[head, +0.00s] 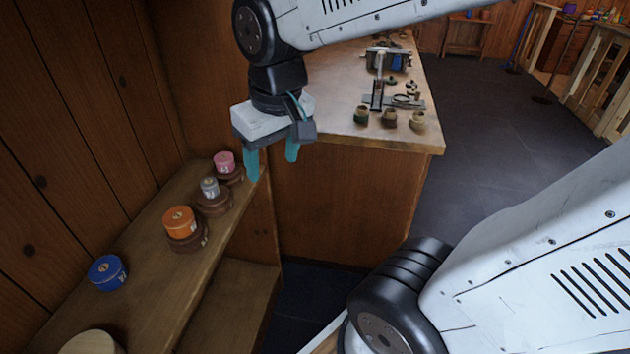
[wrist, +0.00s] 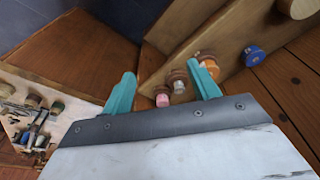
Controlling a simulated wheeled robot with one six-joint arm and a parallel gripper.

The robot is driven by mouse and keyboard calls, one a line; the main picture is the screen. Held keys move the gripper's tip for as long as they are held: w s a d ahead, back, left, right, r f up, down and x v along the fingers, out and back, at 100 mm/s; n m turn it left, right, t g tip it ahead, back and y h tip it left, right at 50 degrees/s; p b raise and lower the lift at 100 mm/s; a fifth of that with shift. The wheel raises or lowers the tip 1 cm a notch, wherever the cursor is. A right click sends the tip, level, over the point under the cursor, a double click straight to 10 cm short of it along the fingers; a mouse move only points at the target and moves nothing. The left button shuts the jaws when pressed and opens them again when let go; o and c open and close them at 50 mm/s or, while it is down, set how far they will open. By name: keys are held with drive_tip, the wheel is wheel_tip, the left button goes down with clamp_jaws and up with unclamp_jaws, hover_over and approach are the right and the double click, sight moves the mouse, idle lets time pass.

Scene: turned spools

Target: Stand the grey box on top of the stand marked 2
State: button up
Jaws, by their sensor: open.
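The grey box (head: 209,187), a small short cylinder, sits on a round brown stand (head: 215,205) on the shelf. It also shows in the wrist view (wrist: 179,87), between the fingers. A pink box (head: 224,162) is on another brown stand (head: 236,176) behind it. An orange box (head: 179,221) is on a wider brown stand (head: 190,242) in front. The marks on the stands are too small to read, so I cannot tell which is 2. My gripper (head: 271,169) is open and empty, pointing down, above and to the right of the pink box.
A blue box (head: 107,272) sits directly on the wooden shelf (head: 130,307), with a pale round thing (head: 91,343) nearer. A plank wall bounds the shelf on the left. A workbench (head: 345,122) with tools and several small pots stands behind my gripper.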

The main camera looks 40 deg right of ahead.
drive_tip(key=s+g, duration=0.1)
drive_tip(key=s, duration=0.9)
drive_tip(key=shift+d, duration=0.15)
drive_tip(key=shift+r, duration=0.1)
idle(0.4)
